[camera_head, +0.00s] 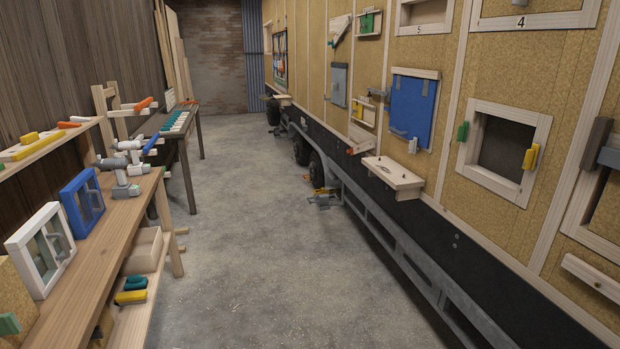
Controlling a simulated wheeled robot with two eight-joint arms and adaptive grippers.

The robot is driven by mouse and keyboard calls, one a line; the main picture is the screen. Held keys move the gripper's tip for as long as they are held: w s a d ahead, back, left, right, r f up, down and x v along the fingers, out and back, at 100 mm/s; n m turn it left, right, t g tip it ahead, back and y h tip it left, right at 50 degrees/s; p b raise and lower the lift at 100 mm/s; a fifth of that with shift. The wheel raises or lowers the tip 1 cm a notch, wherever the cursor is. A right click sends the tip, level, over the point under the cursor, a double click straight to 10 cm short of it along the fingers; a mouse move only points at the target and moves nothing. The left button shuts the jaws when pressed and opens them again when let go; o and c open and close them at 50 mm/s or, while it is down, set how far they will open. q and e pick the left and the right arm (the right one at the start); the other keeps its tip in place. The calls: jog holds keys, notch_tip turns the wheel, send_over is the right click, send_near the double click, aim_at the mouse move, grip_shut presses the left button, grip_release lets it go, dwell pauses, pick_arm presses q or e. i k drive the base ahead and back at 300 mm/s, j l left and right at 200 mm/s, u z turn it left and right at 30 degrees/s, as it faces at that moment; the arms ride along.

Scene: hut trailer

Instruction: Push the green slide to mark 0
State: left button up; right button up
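Several green pieces are in view, and I cannot tell for certain which is the green slide. A green block (368,23) sits in a small wooden frame high on the trailer wall. A green handle-like piece (463,131) is on the left side of a square window frame (486,178) at the right. Another green piece (9,324) is at the lower left edge, by a tan board. No mark 0 can be read. Neither of my grippers is in view.
A wooden workbench (95,255) with small window frames and drills runs along the left. The trailer wall (450,100) with its panels and a small wooden shelf (393,176) lines the right.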

aim_at(366, 25)
jog(key=i, duration=3.35)
jog(key=i+z, duration=0.1)
jog(key=i, duration=0.7)
jog(key=i+j, duration=0.15)
jog(key=i, duration=0.65)
jog(key=i+z, duration=0.2)
jog(key=i, duration=0.15)
